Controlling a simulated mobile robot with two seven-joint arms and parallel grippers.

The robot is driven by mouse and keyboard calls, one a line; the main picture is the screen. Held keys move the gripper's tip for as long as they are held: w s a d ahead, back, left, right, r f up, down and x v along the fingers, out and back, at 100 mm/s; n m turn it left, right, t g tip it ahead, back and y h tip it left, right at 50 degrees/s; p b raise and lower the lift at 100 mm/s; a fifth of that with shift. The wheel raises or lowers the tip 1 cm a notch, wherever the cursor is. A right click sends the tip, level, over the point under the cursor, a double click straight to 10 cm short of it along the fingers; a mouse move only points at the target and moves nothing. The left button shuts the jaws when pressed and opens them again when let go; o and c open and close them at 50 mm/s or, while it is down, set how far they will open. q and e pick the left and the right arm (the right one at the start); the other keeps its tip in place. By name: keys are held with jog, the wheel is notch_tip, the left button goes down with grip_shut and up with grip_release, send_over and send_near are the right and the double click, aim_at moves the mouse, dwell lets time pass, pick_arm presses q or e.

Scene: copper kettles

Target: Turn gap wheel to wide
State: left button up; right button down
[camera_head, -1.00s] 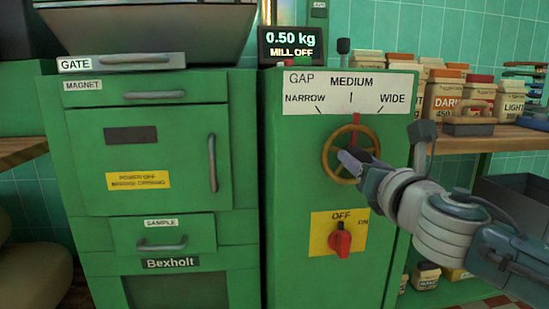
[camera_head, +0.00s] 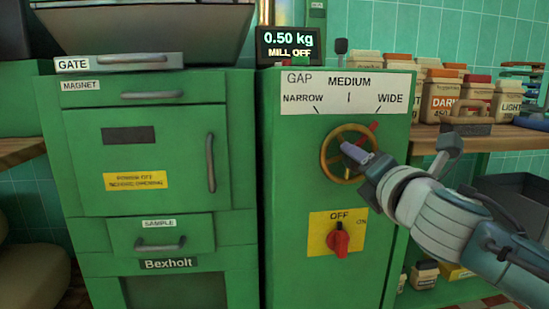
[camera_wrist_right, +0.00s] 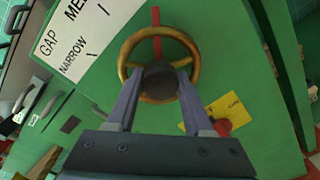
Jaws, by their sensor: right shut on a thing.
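The gap wheel (camera_head: 325,150) is a brass ring on the green mill front, under the white gap scale (camera_head: 346,92) marked NARROW, MEDIUM and WIDE. Its red pointer (camera_head: 373,127) tilts up and right, towards the WIDE mark. My right gripper (camera_head: 352,152) is at the wheel's centre. In the right wrist view its two fingers (camera_wrist_right: 158,82) are shut on the dark hub of the wheel (camera_wrist_right: 122,65), and the red pointer (camera_wrist_right: 156,25) points up. The gripper hides part of the wheel's lower right. My left gripper is not in view.
A red switch knob (camera_head: 338,239) on a yellow plate sits below the wheel. The display (camera_head: 290,45) reads 0.50 kg, MILL OFF. A green cabinet (camera_head: 85,170) with drawers stands left. Bags and a brush (camera_head: 468,122) are on a wooden shelf at right.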

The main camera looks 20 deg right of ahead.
dwell(0.5)
jog(key=shift+c, duration=1.4)
grip_release()
jog(key=p+v, duration=0.2)
jog(key=v, duration=0.8)
